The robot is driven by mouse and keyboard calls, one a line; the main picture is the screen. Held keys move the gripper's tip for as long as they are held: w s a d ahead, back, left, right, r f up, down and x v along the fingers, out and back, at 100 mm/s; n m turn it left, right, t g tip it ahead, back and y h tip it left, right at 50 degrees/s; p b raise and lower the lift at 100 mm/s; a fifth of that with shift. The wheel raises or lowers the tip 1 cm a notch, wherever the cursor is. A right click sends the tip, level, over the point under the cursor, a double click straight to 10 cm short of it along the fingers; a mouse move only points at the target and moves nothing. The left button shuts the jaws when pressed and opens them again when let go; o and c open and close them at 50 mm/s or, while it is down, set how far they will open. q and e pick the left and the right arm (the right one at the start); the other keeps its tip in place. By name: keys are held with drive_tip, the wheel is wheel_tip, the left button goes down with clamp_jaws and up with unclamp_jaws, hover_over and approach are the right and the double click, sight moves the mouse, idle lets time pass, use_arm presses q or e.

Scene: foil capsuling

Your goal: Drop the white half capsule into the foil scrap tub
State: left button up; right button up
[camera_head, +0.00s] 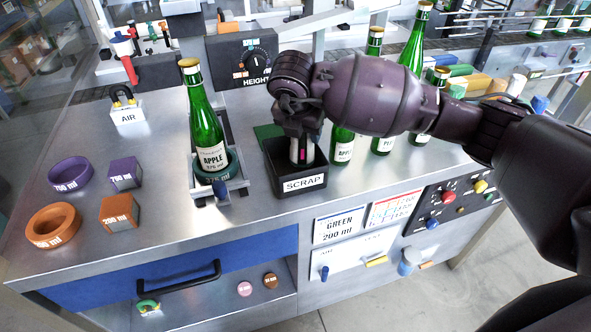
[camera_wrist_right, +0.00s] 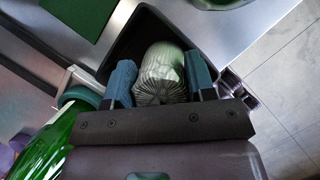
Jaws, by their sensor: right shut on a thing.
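The foil scrap tub (camera_head: 304,185) is a black open box with a SCRAP label, standing near the front edge of the steel bench. My right gripper (camera_head: 300,143) points down over the tub. It is shut on the white half capsule (camera_head: 299,152), which is at the tub's opening. In the right wrist view the pale, ribbed capsule (camera_wrist_right: 160,75) sits between the blue fingertips, with the tub's dark inside (camera_wrist_right: 128,45) around and beyond it. I cannot tell whether the capsule touches the tub. My left gripper is not in view.
A green APPLE bottle (camera_head: 208,135) stands in a holder left of the tub. More green bottles (camera_head: 342,145) stand close on its right, behind my right forearm. Orange and purple rings (camera_head: 53,225) and blocks lie at the left.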

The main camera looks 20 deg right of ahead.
drive_tip(key=shift+f, duration=0.8)
drive_tip(key=o, duration=0.7)
drive_tip(key=shift+r, duration=0.1)
drive_tip(key=v, duration=1.1)
drive_tip(key=shift+a, duration=0.1)
